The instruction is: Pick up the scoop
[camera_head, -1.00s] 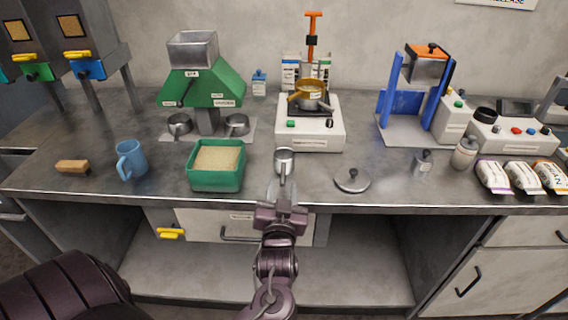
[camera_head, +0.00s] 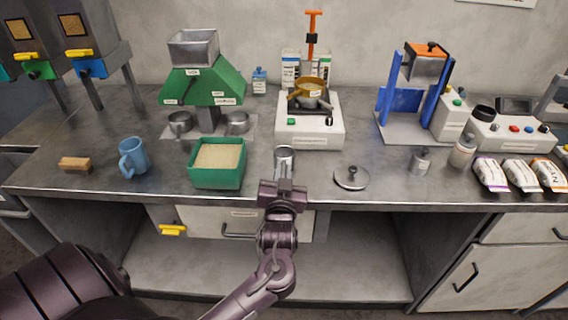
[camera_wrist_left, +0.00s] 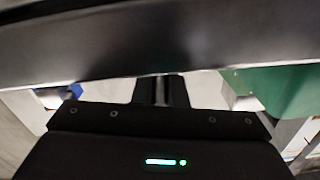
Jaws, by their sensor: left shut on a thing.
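The metal scoop (camera_head: 284,154) is a small grey cup near the front edge of the counter, just right of the green bin of grain. Its handle points toward me and is mostly hidden by my left gripper (camera_head: 283,182). My left gripper reaches over the counter's front edge and is shut on the scoop's handle. I cannot tell whether the scoop is clear of the counter. In the left wrist view the closed fingers (camera_wrist_left: 161,90) show, but the scoop cannot be made out. My right gripper is not in view.
The green bin (camera_head: 217,177) stands close left of the scoop, with a blue mug (camera_head: 133,157) farther left. A round lid (camera_head: 351,177) lies to the right. A white scale (camera_head: 309,130) with a pan stands behind. The counter's front edge is just below the gripper.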

